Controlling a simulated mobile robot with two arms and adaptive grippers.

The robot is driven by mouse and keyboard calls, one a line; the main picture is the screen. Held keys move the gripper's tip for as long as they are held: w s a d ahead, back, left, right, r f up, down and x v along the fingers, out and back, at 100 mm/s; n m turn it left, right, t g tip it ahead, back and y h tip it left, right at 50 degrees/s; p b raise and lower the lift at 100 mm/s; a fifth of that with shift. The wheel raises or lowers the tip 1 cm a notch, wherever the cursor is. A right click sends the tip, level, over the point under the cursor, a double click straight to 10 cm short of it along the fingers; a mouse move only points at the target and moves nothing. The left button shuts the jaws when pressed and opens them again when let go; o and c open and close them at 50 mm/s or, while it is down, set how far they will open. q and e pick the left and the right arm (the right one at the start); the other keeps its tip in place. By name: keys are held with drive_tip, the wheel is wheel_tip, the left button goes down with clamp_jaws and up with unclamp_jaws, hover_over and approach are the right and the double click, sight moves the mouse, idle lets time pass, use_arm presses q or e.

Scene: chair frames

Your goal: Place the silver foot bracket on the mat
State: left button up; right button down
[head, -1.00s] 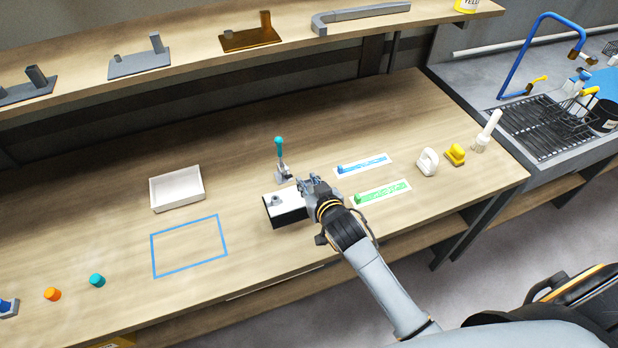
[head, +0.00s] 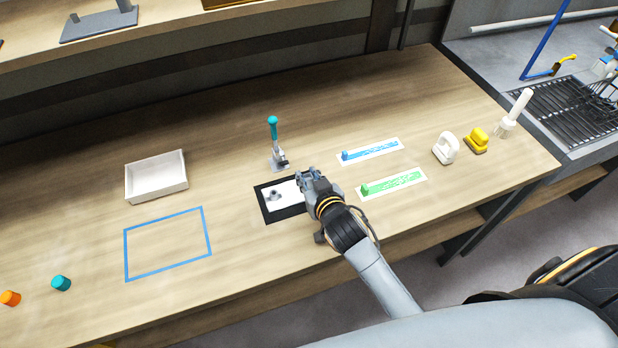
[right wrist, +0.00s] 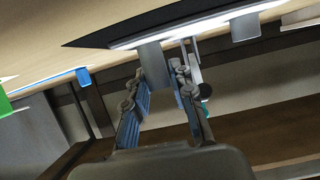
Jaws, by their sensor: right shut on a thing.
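The silver foot bracket (head: 283,190) is a bright, shiny plate with a short peg on its left part. It lies within the outline of the black mat (head: 265,213), whose dark border shows around it. I cannot tell whether a small gap remains under the plate. My right gripper (head: 308,178) is at the bracket's right end, shut on its upright post. In the right wrist view the fingers (right wrist: 160,85) sit either side of the grey post (right wrist: 152,66), with the bright plate (right wrist: 200,29) against the dark mat (right wrist: 130,27). My left gripper is out of view.
A teal-handled clamp (head: 276,145) stands just behind the mat. A white tray (head: 156,180) and a blue taped rectangle (head: 168,243) are to the left. Blue (head: 370,151) and green (head: 392,184) strips lie right of the gripper.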

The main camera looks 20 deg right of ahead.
drive_tip(key=shift+r, duration=0.1)
drive_tip(key=shift+s+a, duration=0.1)
drive_tip(key=shift+s, duration=0.15)
drive_tip(key=c, duration=1.1)
unclamp_jaws()
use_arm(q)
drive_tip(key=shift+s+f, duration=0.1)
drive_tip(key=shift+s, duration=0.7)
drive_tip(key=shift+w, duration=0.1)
